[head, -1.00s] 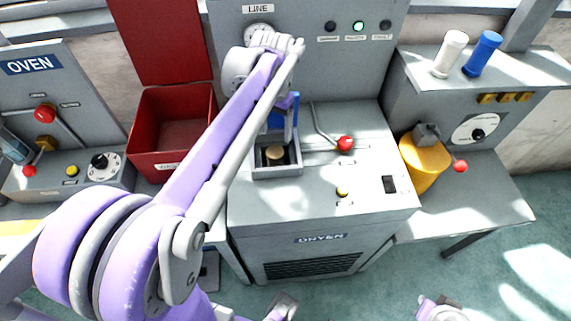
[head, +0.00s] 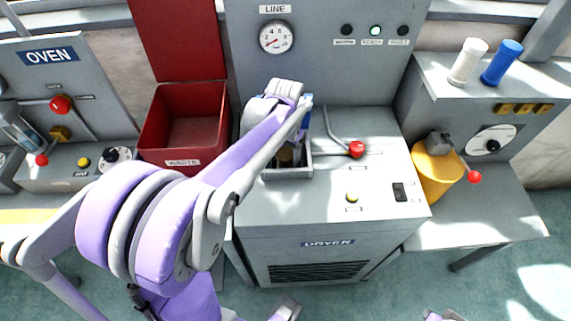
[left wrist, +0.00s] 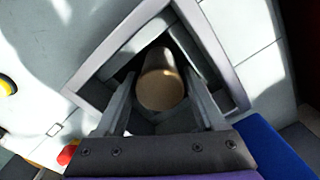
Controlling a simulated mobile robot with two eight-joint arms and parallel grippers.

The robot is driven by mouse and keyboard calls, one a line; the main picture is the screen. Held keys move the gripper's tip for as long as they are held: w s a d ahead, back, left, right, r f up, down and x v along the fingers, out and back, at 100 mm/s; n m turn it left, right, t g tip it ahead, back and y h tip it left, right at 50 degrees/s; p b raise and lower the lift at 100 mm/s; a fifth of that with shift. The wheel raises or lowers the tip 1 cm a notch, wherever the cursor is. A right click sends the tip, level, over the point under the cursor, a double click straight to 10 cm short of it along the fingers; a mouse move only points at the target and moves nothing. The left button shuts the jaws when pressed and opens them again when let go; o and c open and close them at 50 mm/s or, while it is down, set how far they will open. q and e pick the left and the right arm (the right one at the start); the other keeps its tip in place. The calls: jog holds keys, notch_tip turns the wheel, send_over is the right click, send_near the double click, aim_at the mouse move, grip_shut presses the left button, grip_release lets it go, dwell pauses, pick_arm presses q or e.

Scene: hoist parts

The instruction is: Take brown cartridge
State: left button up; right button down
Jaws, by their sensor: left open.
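The brown cartridge (left wrist: 162,85) stands in a square grey-walled well (left wrist: 235,88) on top of the dryer, seen from above in the left wrist view. My left gripper (left wrist: 160,98) is open, pointing down into the well, with one finger on each side of the cartridge. I cannot tell whether the fingers touch it.
A blue part (left wrist: 272,148) stands close beside the well. A lever with a red knob (head: 356,149) is right of it. A red waste bin (head: 185,130) stands left, a yellow container (head: 433,178) right. White (head: 468,62) and blue (head: 502,62) cylinders stand on the right unit.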

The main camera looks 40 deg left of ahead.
pick_arm(q)
jog(key=c, duration=1.1)
jog(key=shift+r, duration=0.1)
